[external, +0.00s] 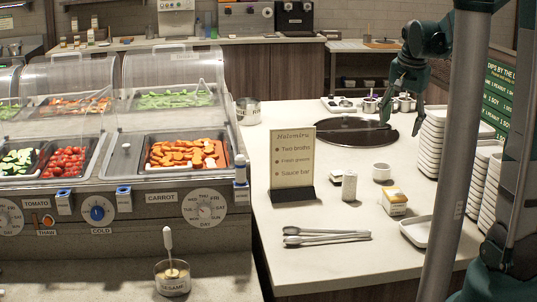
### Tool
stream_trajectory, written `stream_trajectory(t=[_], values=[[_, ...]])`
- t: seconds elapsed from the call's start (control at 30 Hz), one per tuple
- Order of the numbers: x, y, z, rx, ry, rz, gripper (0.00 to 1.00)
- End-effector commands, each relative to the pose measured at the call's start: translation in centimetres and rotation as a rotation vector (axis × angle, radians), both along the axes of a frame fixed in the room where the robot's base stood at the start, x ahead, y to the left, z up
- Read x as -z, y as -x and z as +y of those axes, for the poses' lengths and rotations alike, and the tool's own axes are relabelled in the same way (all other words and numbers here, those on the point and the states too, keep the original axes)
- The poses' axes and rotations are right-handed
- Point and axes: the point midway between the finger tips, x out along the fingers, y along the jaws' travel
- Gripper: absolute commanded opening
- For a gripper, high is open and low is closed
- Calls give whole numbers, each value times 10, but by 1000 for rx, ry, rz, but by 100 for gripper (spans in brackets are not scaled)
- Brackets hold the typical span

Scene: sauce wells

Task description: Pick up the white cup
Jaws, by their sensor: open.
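A small white cup (381,172) stands on the pale counter, right of the menu sign and near the front edge of the dark round plate. My gripper (400,122) is dark green, points down and hangs over the right side of the round plate. It is behind and above the cup, apart from it, with its fingers open. Nothing shows between the fingers, though the small metal pots behind them make this hard to see. No part of the cup appears hidden.
Stacked white dishes (431,145) stand to the right.

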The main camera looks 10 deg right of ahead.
Motion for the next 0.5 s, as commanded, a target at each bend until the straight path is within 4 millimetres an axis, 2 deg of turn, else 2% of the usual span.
stream_trajectory(t=[0.5], values=[[38,-74,-10,202,-45,92,58]])
